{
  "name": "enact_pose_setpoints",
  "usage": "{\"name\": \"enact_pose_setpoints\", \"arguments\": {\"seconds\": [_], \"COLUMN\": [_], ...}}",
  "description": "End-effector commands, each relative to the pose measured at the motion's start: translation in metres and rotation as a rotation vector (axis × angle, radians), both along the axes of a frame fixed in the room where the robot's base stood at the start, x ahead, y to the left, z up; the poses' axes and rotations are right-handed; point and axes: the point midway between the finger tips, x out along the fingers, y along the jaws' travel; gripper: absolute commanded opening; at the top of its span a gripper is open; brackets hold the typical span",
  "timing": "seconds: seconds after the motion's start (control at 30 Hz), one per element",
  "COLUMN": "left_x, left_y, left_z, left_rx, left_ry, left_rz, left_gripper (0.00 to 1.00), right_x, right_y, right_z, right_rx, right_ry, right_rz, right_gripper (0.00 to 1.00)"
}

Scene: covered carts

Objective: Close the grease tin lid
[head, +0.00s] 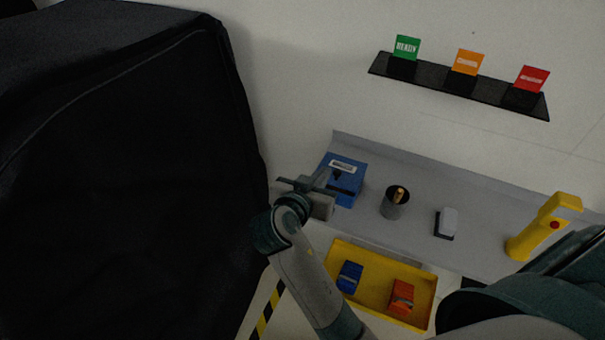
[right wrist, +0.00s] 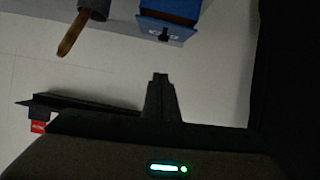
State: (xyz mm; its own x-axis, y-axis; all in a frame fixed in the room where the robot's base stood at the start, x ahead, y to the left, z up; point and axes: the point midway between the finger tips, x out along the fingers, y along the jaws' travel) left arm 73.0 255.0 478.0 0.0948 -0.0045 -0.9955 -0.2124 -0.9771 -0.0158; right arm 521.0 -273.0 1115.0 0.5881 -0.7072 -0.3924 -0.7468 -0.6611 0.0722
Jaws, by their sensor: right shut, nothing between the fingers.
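The blue grease tin (head: 349,185) stands at the left end of the grey counter, with a white label and a dark latch on its lid (head: 335,162). In the right wrist view the lid (right wrist: 152,27) seems raised, with the dark brown inside of the tin (right wrist: 185,8) showing beside it. Contact cannot be told from the head view. My left gripper is not in view.
A dark cup with a brush (head: 394,206), a white-topped block (head: 447,222) and a yellow hand tool (head: 540,230) stand on the counter (head: 425,190). A yellow tray (head: 378,292) holds blue and orange items. A black-covered cart (head: 130,170) fills the left. A card shelf (head: 455,88) hangs above.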

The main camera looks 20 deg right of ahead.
Motion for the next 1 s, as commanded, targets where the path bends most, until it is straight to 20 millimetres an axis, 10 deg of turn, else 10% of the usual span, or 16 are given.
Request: {"name": "enact_pose_setpoints", "arguments": {"seconds": [0.57, 1.0], "left_x": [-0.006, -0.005], "left_y": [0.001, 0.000], "left_z": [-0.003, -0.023], "left_rx": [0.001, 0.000], "left_ry": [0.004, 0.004], "left_rz": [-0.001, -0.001], "left_gripper": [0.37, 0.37], "right_x": [0.004, 0.037], "right_y": [-0.003, -0.043], "right_z": [0.002, -0.022], "right_rx": [-0.005, -0.008], "right_ry": [-0.014, -0.014], "right_rz": [-0.008, -0.010], "right_gripper": [0.00, 0.00]}}
